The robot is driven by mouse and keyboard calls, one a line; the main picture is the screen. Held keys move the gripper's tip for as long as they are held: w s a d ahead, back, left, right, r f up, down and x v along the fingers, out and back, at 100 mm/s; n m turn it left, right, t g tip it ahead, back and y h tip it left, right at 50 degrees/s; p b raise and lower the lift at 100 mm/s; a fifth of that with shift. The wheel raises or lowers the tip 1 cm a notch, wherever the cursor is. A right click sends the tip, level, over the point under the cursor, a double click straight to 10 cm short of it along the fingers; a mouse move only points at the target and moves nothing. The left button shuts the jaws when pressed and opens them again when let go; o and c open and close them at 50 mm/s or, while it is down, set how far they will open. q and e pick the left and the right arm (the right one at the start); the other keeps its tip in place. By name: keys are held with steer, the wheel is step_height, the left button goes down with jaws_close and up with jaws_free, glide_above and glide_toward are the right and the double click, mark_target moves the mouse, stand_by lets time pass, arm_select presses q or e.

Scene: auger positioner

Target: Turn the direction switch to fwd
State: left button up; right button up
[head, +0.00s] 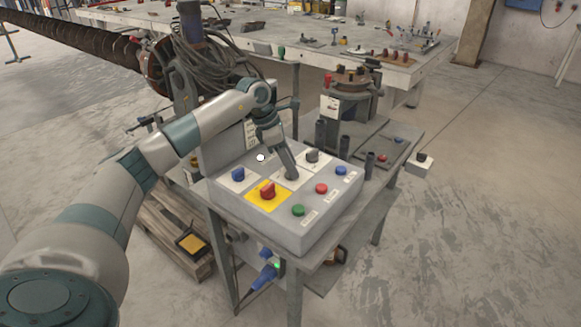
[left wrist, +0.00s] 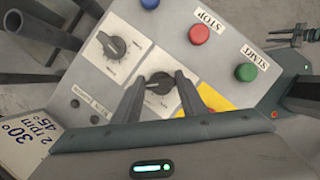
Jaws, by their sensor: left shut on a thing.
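The grey control box (head: 255,222) stands on a metal stand with knobs and buttons on its sloping top. My left gripper (head: 291,176) reaches down onto the middle of the panel. In the left wrist view, its two fingers (left wrist: 160,80) are on either side of a black rotary switch (left wrist: 158,86) on a white plate, shut on it. I take this for the direction switch; its label is too small to read. In the head view the gripper mostly hides that switch. A second dark rotary knob (head: 313,156) sits behind it.
Close by are a red knob on a yellow plate (head: 267,190), a blue button (head: 238,174), a red STOP button (head: 321,188), a green START button (head: 298,210) and another blue button (head: 341,171). Cables (head: 212,65) hang behind the box. Open floor lies to the right.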

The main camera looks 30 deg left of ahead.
steer(key=shift+w+a+r, duration=0.15)
steer(key=shift+w, duration=0.1)
arm_select(q)
steer(key=o, duration=1.1)
steer(key=shift+r, duration=0.1)
steer(key=shift+v, duration=0.75)
steer(key=b+v, duration=0.2)
steer(key=v, duration=1.3)
steer(key=shift+a+r+b, duration=0.2)
steer(key=shift+r+b, duration=0.2)
arm_select(e)
steer(key=shift+s+d+f+g+h, duration=0.15)
steer(key=shift+d+f+g, duration=0.2)
steer(key=shift+d+f, duration=0.15)
steer(key=shift+s+d+f+g+h, duration=0.1)
steer(key=shift+d+f+g+h, duration=0.05)
steer(key=shift+d+f+g, duration=0.3)
arm_select(q)
steer(key=shift+f, duration=0.1)
